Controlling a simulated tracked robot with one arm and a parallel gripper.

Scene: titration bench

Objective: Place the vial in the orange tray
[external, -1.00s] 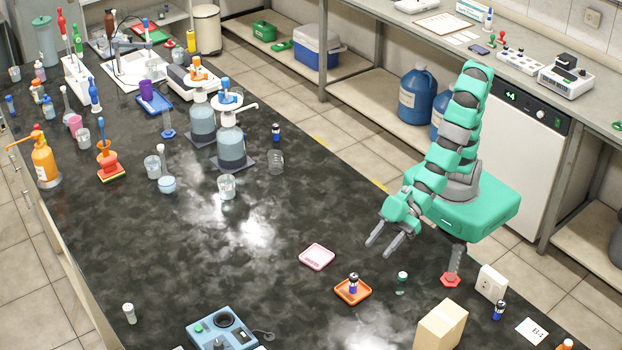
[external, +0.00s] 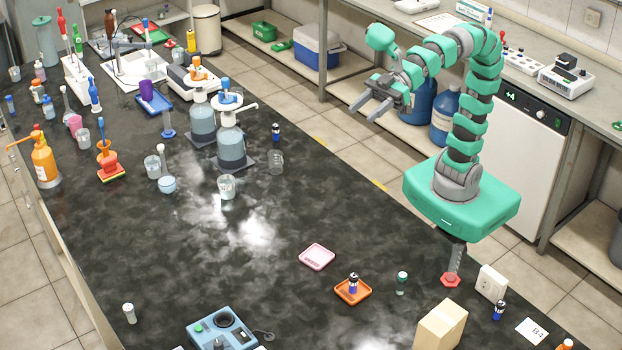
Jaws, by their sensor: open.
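A small vial (external: 353,282) with a dark cap and a blue band stands upright in the orange tray (external: 341,294) near the front of the black bench. My gripper (external: 366,108) is open and empty. It is raised high, well away from the tray, toward the far edge of the bench.
A pink tray (external: 317,257) lies left of and behind the orange tray. A cardboard box (external: 440,326) and a white socket box (external: 491,282) stand at the right. Dispenser bottles (external: 231,146) and glassware crowd the back left. The middle of the bench is mostly clear.

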